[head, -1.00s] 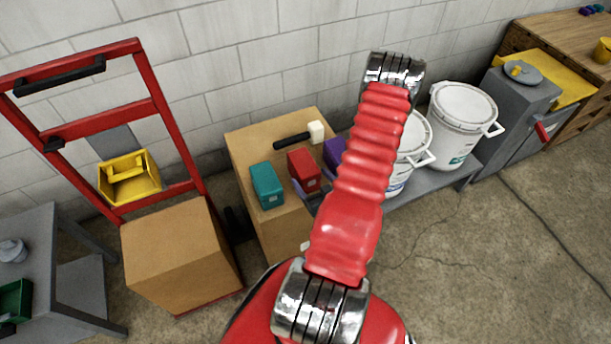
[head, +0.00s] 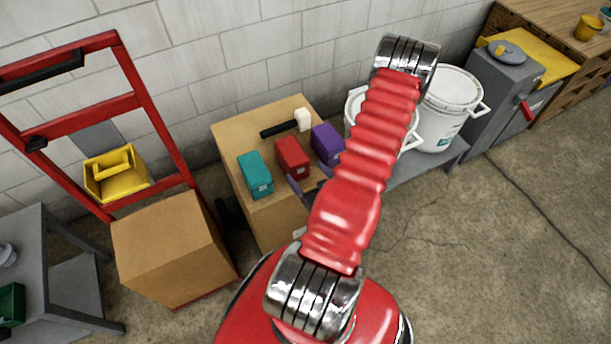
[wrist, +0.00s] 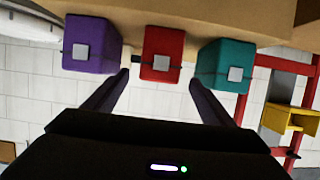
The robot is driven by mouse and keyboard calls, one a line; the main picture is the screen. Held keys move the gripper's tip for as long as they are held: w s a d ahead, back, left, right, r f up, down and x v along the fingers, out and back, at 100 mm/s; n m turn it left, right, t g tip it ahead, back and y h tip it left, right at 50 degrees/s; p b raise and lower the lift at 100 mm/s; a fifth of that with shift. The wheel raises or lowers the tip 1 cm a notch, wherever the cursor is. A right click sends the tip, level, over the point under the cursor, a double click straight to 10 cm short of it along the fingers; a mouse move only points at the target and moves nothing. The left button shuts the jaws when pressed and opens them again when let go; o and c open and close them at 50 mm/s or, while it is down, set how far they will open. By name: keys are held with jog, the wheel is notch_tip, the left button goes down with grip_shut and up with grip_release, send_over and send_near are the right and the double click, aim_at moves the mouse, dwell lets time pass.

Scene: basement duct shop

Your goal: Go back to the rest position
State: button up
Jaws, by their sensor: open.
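My gripper shows in the wrist view (wrist: 159,84), its two dark purple fingers spread apart with nothing between them. In the head view my gripper (head: 308,182) is partly hidden behind my red arm, close to the near edge of a cardboard box's top. A red box (head: 292,157) stands on that top, straight ahead of the fingers in the wrist view (wrist: 162,54). A teal box (head: 255,175) and a purple box (head: 327,144) stand on either side of it; both also show in the wrist view, teal (wrist: 224,65) and purple (wrist: 91,45).
A white-headed mallet (head: 288,124) lies behind the boxes on the cardboard box (head: 240,208). White buckets (head: 450,100) stand on a low grey bench to the right. A red hand truck (head: 150,110) with a carton (head: 165,245) is left. Open floor lies at right.

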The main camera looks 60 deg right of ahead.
jog(key=shift+s, duration=0.1)
dwell(0.4)
jog(key=s+a+f+m+g+y, duration=0.1)
jog(key=s+a+f+g+y, duration=0.15)
jog(key=s+f+g, duration=0.2)
jog(key=s+a+f+g+y, duration=0.2)
jog(key=s+f+g+y, duration=0.15)
jog(key=f, duration=0.25)
jog(key=w+a+r+g, duration=0.2)
jog(key=r, duration=0.6)
jog(key=w+a+r+g, duration=0.1)
jog(key=w+a+r, duration=0.15)
jog(key=r, duration=0.65)
jog(key=w+a+r+g, duration=0.2)
jog(key=a+r, duration=0.1)
jog(key=r, duration=0.5)
jog(key=w+a+r+n+t, duration=0.3)
jog(key=a+r, duration=0.9)
jog(key=w+a+r+n+t+y, duration=0.1)
jog(key=w+a+r+n+t, duration=0.2)
jog(key=a+r, duration=0.8)
jog(key=shift+w+a+r+n+t, duration=0.15)
jog(key=shift+a+r+n+t, duration=0.2)
jog(key=shift+n, duration=0.25)
